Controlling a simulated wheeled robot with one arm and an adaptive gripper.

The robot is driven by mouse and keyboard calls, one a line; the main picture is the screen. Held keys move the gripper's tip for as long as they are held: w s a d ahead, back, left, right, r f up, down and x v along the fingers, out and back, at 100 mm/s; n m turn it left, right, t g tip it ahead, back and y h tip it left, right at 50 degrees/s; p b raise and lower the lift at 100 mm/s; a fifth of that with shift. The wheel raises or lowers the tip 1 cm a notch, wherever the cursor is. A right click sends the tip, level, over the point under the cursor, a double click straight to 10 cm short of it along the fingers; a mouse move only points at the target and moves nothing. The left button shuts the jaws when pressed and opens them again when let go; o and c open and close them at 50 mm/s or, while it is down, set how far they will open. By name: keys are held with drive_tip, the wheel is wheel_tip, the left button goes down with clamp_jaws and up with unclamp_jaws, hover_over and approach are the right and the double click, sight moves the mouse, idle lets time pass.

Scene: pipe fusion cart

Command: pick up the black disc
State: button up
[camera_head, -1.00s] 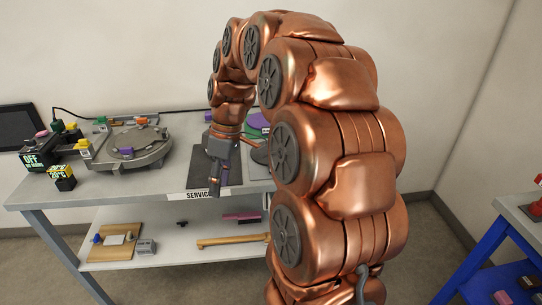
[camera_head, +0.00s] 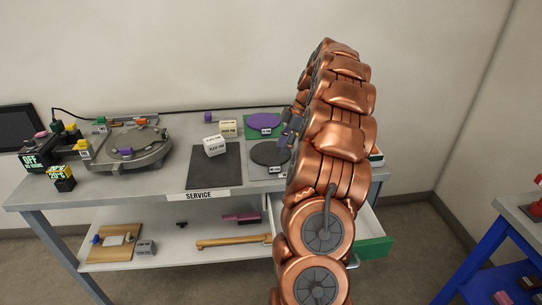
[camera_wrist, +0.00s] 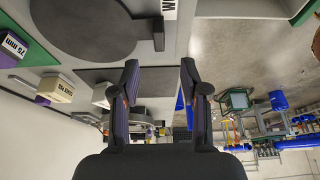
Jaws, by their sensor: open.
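The black disc (camera_head: 268,154) lies flat on a light grey plate at the right part of the bench top. In the wrist view the disc (camera_wrist: 83,25) fills the upper left, with a small dark tab at its right edge. My gripper (camera_head: 290,138) is beside the disc's right edge in the head view, partly hidden by my copper arm. In the wrist view my gripper (camera_wrist: 159,75) is open, with nothing between its two fingers. The disc lies outside the fingers, up and to the left.
A purple disc (camera_head: 264,121) lies on a green mat behind. Left of the black disc are a dark mat (camera_head: 213,174), a white block (camera_head: 215,146) and a cream block (camera_head: 229,129). A round machine (camera_head: 125,153) stands farther left. A green-fronted drawer (camera_head: 376,248) is open below right.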

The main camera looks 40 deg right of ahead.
sight(275, 165)
drive_tip(key=shift+d+p+x, duration=0.1)
drive_tip(key=shift+p+x, duration=0.6)
drive_tip(key=shift+x, duration=1.15)
drive_tip(key=shift+d+p+x, duration=0.15)
drive_tip(key=shift+p+x, duration=0.55)
drive_tip(key=shift+x, duration=1.15)
drive_tip(key=shift+s, duration=0.15)
clamp_jaws()
